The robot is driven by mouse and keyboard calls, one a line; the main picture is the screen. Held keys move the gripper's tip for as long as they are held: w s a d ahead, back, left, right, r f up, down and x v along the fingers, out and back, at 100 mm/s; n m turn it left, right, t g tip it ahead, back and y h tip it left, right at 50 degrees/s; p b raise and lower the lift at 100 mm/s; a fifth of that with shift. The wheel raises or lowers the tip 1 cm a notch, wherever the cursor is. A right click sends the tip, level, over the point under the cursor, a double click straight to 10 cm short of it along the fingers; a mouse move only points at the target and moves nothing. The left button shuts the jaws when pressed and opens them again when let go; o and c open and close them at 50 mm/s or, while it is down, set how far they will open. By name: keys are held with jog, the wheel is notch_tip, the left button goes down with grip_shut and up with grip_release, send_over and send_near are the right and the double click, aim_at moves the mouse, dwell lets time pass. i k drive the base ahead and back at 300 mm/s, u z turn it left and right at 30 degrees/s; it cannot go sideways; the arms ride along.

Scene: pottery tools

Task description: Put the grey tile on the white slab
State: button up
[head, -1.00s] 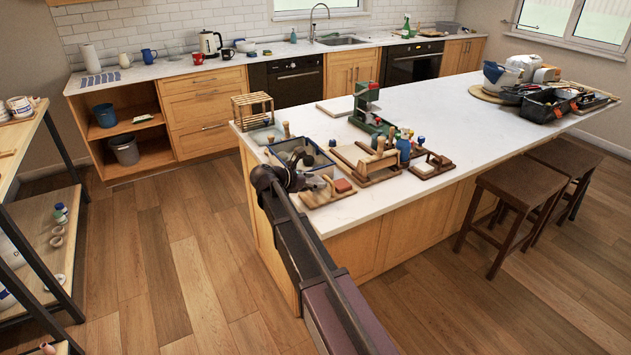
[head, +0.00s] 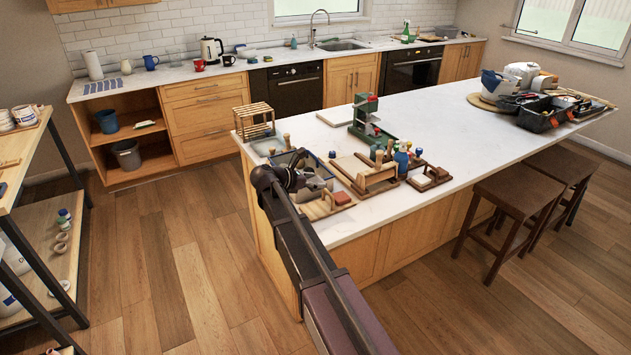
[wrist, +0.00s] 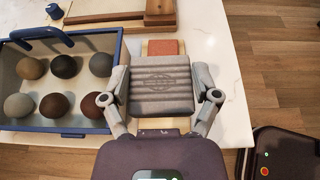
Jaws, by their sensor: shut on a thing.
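My gripper (wrist: 160,84) is shut on the grey tile (wrist: 160,92), a squarish ribbed piece with a stamped emblem, with one finger at each side. In the head view my gripper (head: 310,182) is small, over the near left end of the island, and its fingers are hard to make out. A pale, whitish flat slab (head: 334,116) lies on the island behind and left of the green press, well beyond my gripper. It looks bare, and it does not show in the wrist view.
A blue-rimmed box (wrist: 62,124) of several dark balls is left of my gripper. A red block (wrist: 163,47) lies on a wooden board just beyond the tile. The green press (head: 366,120), wooden trays (head: 365,178) and a wooden rack (head: 254,120) crowd this end. The island's middle (head: 470,120) is clear.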

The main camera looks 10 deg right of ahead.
aim_at(337, 116)
jog(key=u, duration=0.75)
jog(key=i, duration=3)
